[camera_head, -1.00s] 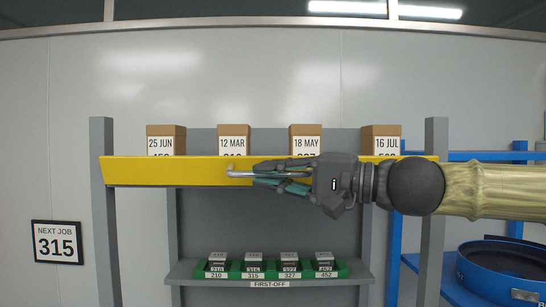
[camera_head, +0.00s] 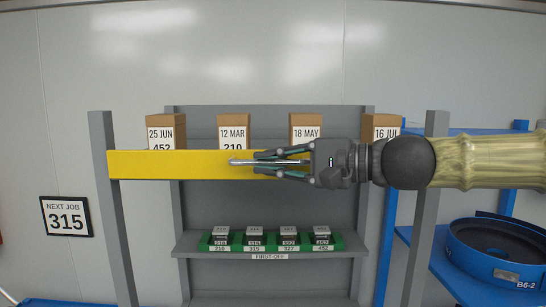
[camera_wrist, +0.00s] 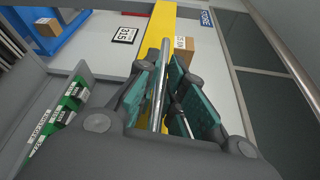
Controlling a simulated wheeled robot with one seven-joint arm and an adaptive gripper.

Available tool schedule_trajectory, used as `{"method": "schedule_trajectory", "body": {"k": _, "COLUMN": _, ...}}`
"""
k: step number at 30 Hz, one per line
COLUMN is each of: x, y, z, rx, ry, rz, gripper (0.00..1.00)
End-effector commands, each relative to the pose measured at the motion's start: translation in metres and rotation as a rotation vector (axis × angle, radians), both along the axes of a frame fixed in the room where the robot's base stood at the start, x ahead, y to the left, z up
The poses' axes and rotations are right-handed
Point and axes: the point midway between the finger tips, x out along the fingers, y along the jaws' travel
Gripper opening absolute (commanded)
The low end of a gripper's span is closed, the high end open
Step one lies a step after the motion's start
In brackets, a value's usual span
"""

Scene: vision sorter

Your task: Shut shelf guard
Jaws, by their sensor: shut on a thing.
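The shelf guard is a long yellow bar (camera_head: 180,165) lying level across the front of the grey rack, its left end over the left post. Its right end is hidden behind my gripper and arm. A thin silver handle (camera_head: 243,162) runs along its front. My gripper (camera_head: 262,162) reaches in from the right and is shut on this handle. In the wrist view the silver handle (camera_wrist: 164,75) lies between the teal finger pads of my gripper (camera_wrist: 160,85), with the yellow bar (camera_wrist: 160,22) behind it.
Several cardboard boxes (camera_head: 166,131) with date labels stand behind and above the bar. Below, a lower shelf (camera_head: 190,246) carries a green tray (camera_head: 206,247) of small numbered parts. Blue shelving (camera_head: 405,236) with a round blue container (camera_head: 500,250) stands at the right. A "315" sign (camera_head: 66,217) hangs left.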

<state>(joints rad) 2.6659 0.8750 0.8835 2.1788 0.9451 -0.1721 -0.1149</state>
Motion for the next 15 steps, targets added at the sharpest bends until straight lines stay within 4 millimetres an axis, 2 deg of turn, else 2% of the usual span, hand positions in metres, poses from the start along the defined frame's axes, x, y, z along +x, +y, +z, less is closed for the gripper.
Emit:
{"method": "schedule_trajectory", "body": {"k": 11, "x": 0.0005, "y": -0.0002, "z": 0.0009, "rx": 0.001, "ry": 0.002, "rz": -0.001, "gripper": 0.0}}
{"method": "schedule_trajectory", "body": {"k": 12, "x": 0.0006, "y": -0.0002, "z": 0.001, "rx": 0.001, "ry": 0.002, "rz": -0.001, "gripper": 0.14}}
{"method": "schedule_trajectory", "body": {"k": 15, "x": 0.0006, "y": -0.0002, "z": 0.001, "rx": 0.001, "ry": 0.001, "rz": -0.001, "gripper": 0.32}}
